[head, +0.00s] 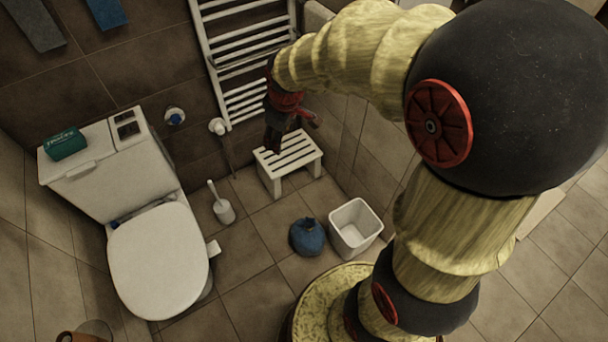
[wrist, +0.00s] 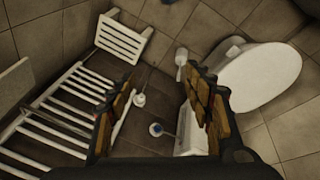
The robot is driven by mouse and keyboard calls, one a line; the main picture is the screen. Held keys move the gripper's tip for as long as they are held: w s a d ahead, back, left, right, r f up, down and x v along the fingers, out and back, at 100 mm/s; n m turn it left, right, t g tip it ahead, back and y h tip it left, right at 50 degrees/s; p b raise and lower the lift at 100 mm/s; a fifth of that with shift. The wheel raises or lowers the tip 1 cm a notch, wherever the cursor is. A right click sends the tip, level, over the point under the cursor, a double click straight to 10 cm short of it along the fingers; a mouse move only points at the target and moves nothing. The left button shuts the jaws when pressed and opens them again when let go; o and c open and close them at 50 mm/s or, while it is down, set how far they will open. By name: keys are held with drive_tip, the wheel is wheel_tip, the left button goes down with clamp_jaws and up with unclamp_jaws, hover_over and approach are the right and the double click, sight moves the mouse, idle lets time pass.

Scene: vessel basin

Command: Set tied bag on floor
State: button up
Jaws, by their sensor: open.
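The tied bag (head: 308,237) is blue and sits on the tiled floor in the head view, just left of a white bin. My gripper (head: 289,136) is in front of the towel rail, above the white stool, well apart from the bag. In the wrist view its two fingers (wrist: 160,110) are spread wide with nothing between them.
The white bin (head: 355,228) stands right beside the bag. A white slatted stool (head: 288,160) stands under my gripper, near the towel rail (head: 243,60). A toilet (head: 158,262) and toilet brush (head: 222,205) are to the left. Floor tiles between stool and bag are clear.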

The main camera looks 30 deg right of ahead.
drive_tip(key=s+a+r+m, duration=0.1)
drive_tip(key=s+r+m, duration=0.1)
drive_tip(key=s, duration=0.5)
drive_tip(key=s+a+r+m+t, duration=0.1)
drive_tip(key=s+a+r+m, duration=0.1)
drive_tip(key=s+r, duration=0.3)
drive_tip(key=s+a+r+m+t, duration=0.1)
drive_tip(key=s+r, duration=0.3)
drive_tip(key=s, duration=0.5)
drive_tip(key=shift+s+a+r+m, duration=0.2)
drive_tip(key=shift+s+a+m, duration=0.2)
drive_tip(key=shift+a+m, duration=0.35)
wheel_tip(320, 180, up, 3)
drive_tip(key=shift+f+p, duration=0.2)
drive_tip(key=shift+p, duration=1.05)
